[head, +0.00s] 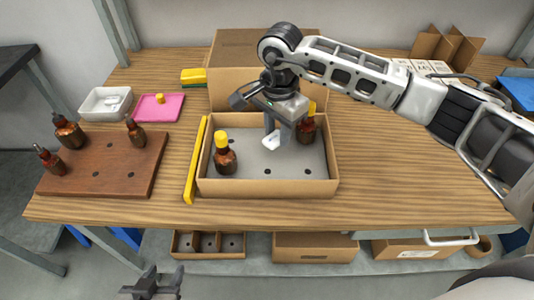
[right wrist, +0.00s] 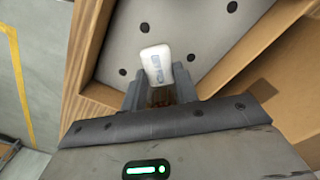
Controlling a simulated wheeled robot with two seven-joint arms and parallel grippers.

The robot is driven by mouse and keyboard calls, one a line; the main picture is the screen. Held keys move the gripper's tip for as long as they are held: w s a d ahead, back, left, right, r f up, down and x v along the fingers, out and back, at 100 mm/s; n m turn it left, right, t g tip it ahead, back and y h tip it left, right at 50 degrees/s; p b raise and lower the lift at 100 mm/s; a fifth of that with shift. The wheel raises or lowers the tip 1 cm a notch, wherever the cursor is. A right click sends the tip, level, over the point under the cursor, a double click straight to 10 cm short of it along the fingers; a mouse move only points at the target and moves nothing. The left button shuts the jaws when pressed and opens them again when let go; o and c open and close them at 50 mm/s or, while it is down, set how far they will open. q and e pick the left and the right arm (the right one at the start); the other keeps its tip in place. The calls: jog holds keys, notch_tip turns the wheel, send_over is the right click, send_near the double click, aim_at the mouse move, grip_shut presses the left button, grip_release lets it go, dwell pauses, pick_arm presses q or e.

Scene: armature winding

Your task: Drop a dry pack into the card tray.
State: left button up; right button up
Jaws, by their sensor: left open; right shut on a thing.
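The card tray (head: 255,186) is an open cardboard box with a grey holed insert, in the middle of the table. Two brown bottles stand in it: one with a yellow cap (head: 225,158) at the left, another (head: 306,130) at the back right, partly behind my gripper. My right gripper (head: 272,138) is over the tray, shut on a small white dry pack (head: 271,142). In the right wrist view the dry pack (right wrist: 157,65) sticks out from between the fingers above the grey insert (right wrist: 200,25). My left gripper (head: 152,285) is open and empty, low in front of the table.
A brown board (head: 110,170) with several dark bottles lies at the left. Behind it are a white bowl (head: 105,103) with white packs and a pink pad (head: 160,107). A yellow bar (head: 195,160) lies along the tray's left side. A large carton (head: 235,60) stands behind the tray.

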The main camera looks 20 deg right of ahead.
jog(key=shift+f, duration=0.7)
jog(key=o, duration=1)
pick_arm(q)
jog(key=shift+f, duration=0.1)
pick_arm(e)
jog(key=shift+r, duration=0.1)
pick_arm(q)
jog(key=shift+w+d+f+b, duration=0.2)
jog(key=shift+f+b, duration=0.15)
jog(key=shift+b, duration=0.85)
pick_arm(e)
notch_tip(320, 180, up, 16)
